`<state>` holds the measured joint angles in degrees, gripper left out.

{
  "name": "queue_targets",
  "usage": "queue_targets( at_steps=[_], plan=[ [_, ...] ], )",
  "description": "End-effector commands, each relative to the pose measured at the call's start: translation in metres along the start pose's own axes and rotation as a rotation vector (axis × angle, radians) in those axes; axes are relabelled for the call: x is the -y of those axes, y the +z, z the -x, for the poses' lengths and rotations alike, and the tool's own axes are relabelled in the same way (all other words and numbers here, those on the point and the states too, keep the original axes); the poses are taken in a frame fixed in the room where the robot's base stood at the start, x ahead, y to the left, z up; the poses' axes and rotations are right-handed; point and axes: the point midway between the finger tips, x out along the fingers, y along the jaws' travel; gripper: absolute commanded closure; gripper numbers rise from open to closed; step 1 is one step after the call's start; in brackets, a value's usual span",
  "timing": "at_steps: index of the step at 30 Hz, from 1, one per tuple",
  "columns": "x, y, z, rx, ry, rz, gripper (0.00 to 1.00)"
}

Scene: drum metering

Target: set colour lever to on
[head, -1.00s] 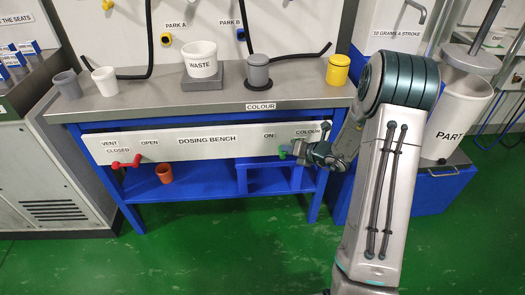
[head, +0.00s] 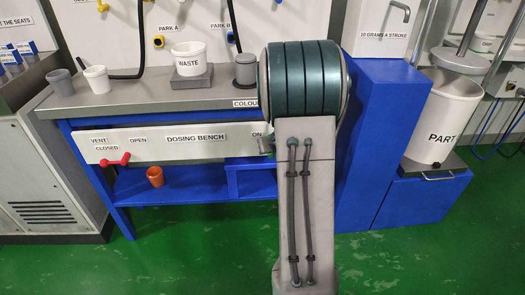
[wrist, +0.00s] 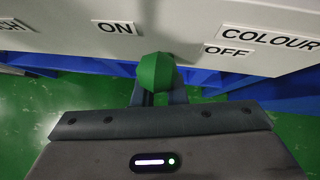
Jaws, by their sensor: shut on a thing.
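The green knob of the colour lever (wrist: 155,70) shows in the wrist view, in front of the white panel between the ON label (wrist: 117,28) and the OFF label (wrist: 228,50). It appears somewhat nearer the ON label. My gripper (wrist: 158,94) is shut on the green knob, with one finger on each side of it. The lever's shaft and pivot are hidden.
A red vent lever (head: 112,161) sits at the panel's left end. A blue cabinet (head: 380,150) stands right of my arm. Green floor in front is clear.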

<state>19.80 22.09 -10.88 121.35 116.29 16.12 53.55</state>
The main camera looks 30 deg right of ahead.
Motion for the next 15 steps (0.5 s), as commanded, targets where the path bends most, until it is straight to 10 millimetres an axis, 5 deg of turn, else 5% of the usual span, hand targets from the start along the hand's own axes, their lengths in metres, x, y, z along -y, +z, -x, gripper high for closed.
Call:
queue_targets(
  at_steps=[13, 15],
  plan=[
    [-0.0017, 0.0082, 0.0013, 0.015, -0.001, 0.011, 1.0],
    [-0.0019, 0.0082, 0.0012, 0.014, -0.001, 0.011, 0.75]
  ],
)
